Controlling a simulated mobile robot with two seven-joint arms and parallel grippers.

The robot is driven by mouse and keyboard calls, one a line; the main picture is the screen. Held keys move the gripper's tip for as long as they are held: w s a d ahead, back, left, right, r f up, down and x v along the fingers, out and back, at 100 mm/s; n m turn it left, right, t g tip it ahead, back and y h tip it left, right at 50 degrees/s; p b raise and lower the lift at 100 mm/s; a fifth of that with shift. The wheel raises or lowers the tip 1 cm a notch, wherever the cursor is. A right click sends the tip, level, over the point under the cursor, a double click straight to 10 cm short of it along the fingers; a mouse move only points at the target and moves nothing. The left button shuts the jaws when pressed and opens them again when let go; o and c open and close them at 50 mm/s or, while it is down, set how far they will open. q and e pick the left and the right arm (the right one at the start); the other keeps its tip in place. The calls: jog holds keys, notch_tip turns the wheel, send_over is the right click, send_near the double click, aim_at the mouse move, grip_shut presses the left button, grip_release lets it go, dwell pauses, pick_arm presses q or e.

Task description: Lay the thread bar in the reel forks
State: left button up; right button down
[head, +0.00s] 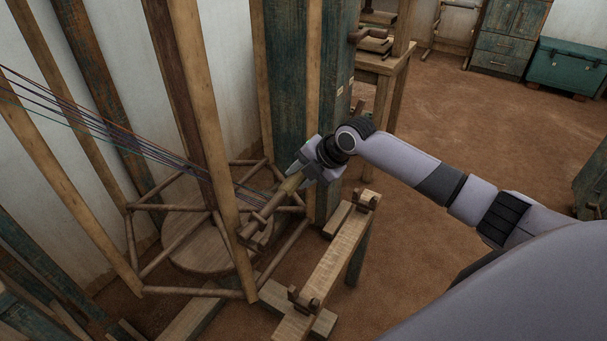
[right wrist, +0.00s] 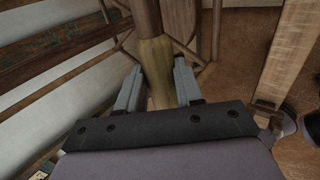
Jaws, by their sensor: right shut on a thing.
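The thread bar (head: 264,214) is a brown wooden rod with a paler, thicker grip, held tilted in the air. My right gripper (head: 303,173) is shut on its upper right end in the head view. In the right wrist view the pale grip (right wrist: 156,68) sits between the two fingers of the gripper (right wrist: 158,84). Dark threads (head: 130,140) run from the left toward the bar. The reel forks, one at the near end (head: 304,299) and one at the far end (head: 366,198) of a wooden stand, look empty. My left gripper is out of view.
The forks' wooden stand (head: 335,252) is right of the bar; its beam also shows in the right wrist view (right wrist: 288,50). A wooden reel frame (head: 190,292) with a round disc lies beneath the bar. Upright posts (head: 212,120) stand close on the left. Open floor (head: 430,110) lies right.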

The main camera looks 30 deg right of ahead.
jog(key=shift+f+b, duration=0.35)
jog(key=shift+f, duration=0.4)
jog(key=shift+f+b, duration=0.4)
jog(key=shift+f, duration=0.4)
jog(key=c, duration=0.7)
grip_release()
jog(key=shift+o, duration=0.2)
jog(key=shift+f, duration=0.1)
